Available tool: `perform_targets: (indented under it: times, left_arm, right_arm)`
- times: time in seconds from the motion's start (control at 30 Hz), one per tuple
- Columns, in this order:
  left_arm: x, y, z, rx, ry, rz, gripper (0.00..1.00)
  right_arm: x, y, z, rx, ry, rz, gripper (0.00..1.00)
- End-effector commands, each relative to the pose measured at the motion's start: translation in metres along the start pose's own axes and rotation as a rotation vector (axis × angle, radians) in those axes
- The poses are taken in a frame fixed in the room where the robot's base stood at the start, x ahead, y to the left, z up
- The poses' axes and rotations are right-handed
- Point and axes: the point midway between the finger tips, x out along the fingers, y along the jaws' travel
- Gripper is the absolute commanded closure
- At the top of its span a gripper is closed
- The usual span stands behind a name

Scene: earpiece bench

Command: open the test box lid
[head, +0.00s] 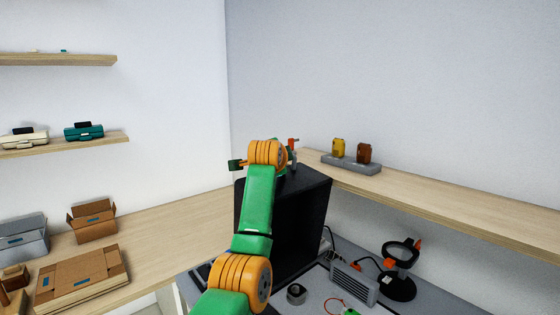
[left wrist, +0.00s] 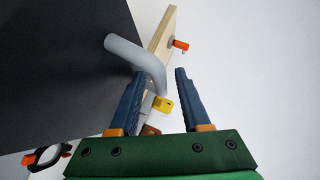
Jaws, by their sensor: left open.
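The test box (head: 307,215) is a large black box at the centre of the head view, behind my left arm. Its front is so dark that I cannot tell panel from hollow there. In the left wrist view its flat dark face (left wrist: 60,70) fills the left side. A bent grey handle (left wrist: 135,50) stands out from that face and its lower end reaches between my fingers, closer to the left one. My left gripper (left wrist: 157,85) is open, its two blue fingers apart and not closed on the handle. In the head view my wrist mostly hides the fingers. My right gripper is not in view.
A wooden shelf (head: 440,205) runs behind and right of the box, bearing a yellow jar-like item (head: 338,148) and a brown one (head: 364,153). A black magnifier stand (head: 398,285) and a grey vented unit (head: 354,282) stand to the right. Cardboard boxes (head: 93,221) sit left.

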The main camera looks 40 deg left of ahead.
Motion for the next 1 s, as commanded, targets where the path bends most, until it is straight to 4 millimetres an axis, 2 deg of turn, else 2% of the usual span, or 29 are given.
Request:
perform_targets:
  times: [0.07,0.13,0.2,0.3,0.47,1.0]
  left_arm:
    - [-0.001,0.001,0.0,0.0,0.0,-0.001,0.53]
    - [-0.009,0.004,0.001,-0.001,0.002,-0.005,0.53]
    - [-0.023,0.007,0.003,-0.001,0.003,-0.007,0.53]
    - [-0.045,0.006,0.002,-0.001,0.003,-0.005,0.53]
    - [-0.068,0.002,0.001,-0.001,0.001,-0.002,0.53]
    - [-0.071,0.0,0.001,-0.001,0.0,0.0,0.53]
  right_arm:
    - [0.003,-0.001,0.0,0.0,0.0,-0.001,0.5]
    - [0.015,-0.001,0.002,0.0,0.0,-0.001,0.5]
    - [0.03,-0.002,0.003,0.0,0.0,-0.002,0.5]
    - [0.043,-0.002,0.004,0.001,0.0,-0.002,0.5]
    - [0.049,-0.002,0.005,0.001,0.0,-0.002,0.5]
    - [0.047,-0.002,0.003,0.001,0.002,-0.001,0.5]
